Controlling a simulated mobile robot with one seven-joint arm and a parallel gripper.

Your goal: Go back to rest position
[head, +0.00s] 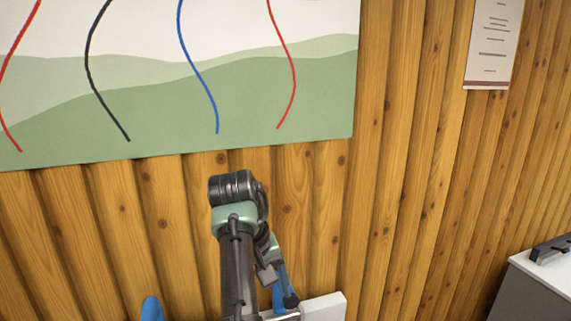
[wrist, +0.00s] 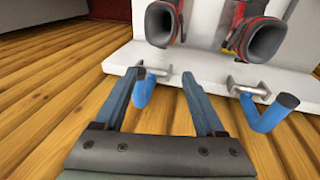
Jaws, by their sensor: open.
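Blue pegs (wrist: 270,113) on metal brackets stick out from the white board, close to the fingers. Red and black hollow items (wrist: 163,22) are behind. A picture with coloured lines (head: 200,105) and a paper sheet (head: 492,42) hang on the wall. A grey-white cabinet (head: 545,280) stands at right.

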